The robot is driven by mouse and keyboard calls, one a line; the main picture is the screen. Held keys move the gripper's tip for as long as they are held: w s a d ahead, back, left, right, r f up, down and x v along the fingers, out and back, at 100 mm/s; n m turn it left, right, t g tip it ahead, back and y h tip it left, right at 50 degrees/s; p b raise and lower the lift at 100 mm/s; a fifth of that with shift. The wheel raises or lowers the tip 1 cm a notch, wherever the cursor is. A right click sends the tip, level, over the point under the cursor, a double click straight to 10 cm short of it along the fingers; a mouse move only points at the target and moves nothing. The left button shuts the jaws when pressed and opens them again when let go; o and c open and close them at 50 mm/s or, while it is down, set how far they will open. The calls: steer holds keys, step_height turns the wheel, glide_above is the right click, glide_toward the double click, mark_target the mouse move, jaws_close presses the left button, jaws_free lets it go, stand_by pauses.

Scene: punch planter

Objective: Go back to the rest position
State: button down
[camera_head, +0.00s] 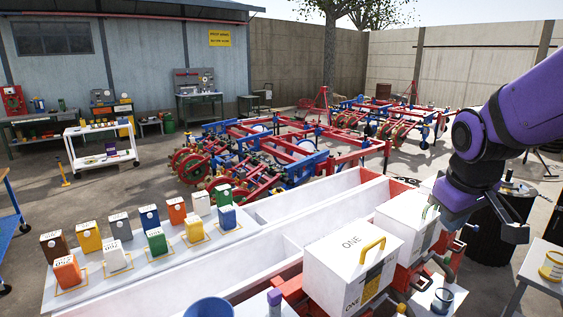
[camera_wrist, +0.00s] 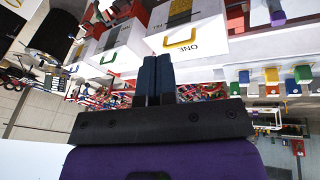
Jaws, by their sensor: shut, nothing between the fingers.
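My gripper (camera_wrist: 156,62) shows in the wrist view with its two dark fingers side by side, shut and empty. In the head view my purple arm comes in from the right edge, and the gripper end is at the right, near the white boxes. The near white box marked ONE (camera_head: 352,256) has a yellow handle; it also shows in the wrist view (camera_wrist: 190,37). A second white box (camera_head: 408,222) stands behind it, close to my arm. The fingertips are not clear in the head view.
A long white trough (camera_head: 325,207) runs across the front. Colored packets, such as an orange one (camera_head: 67,271), stand on a pale board at the left. A black drum (camera_head: 490,240) and a small table (camera_head: 545,262) stand at the right. Red and blue implements (camera_head: 265,155) stand behind.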

steer(key=s+r+m+t+y, duration=0.1)
steer(key=s+r+m, duration=0.2)
steer(key=s+r, duration=0.4)
steer(key=s, duration=0.6)
steer(key=shift+s+a+t+y, duration=0.15)
steer(key=shift+s+t+y, duration=0.15)
steer(key=shift+s+t, duration=0.1)
steer(key=shift+r, duration=0.1)
